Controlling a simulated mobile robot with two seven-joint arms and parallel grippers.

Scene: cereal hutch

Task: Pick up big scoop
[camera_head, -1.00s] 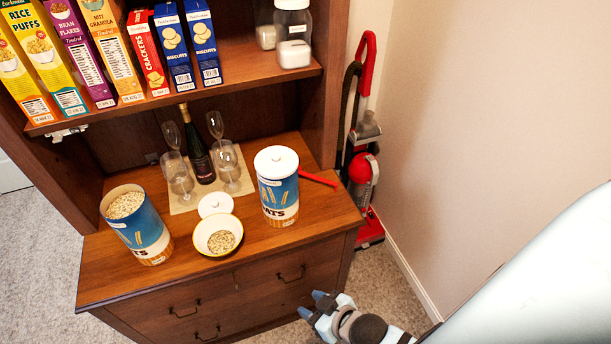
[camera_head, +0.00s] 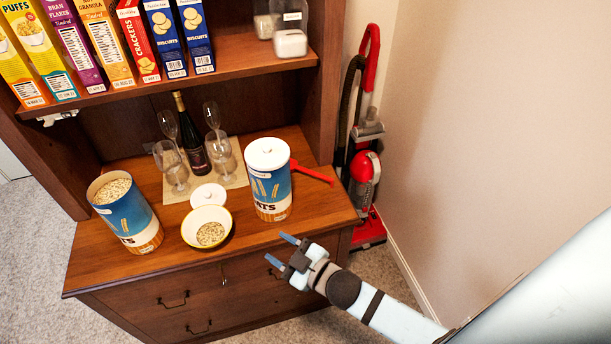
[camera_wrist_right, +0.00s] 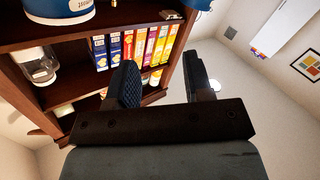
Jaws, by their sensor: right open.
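The red scoop (camera_head: 314,174) lies on the wooden counter at the right, behind and beside the closed oats canister (camera_head: 270,190). Only its red handle shows clearly; its other end is hidden by the canister. My right gripper (camera_head: 282,250) is open and empty, in front of the counter's front right edge and apart from the scoop. In the right wrist view its two dark fingers (camera_wrist_right: 163,82) are spread with nothing between them. My left gripper is in neither view.
A bottle (camera_head: 190,140) and glasses stand on a mat behind. A shelf overhangs with cereal boxes. A red vacuum (camera_head: 365,170) stands right of the hutch.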

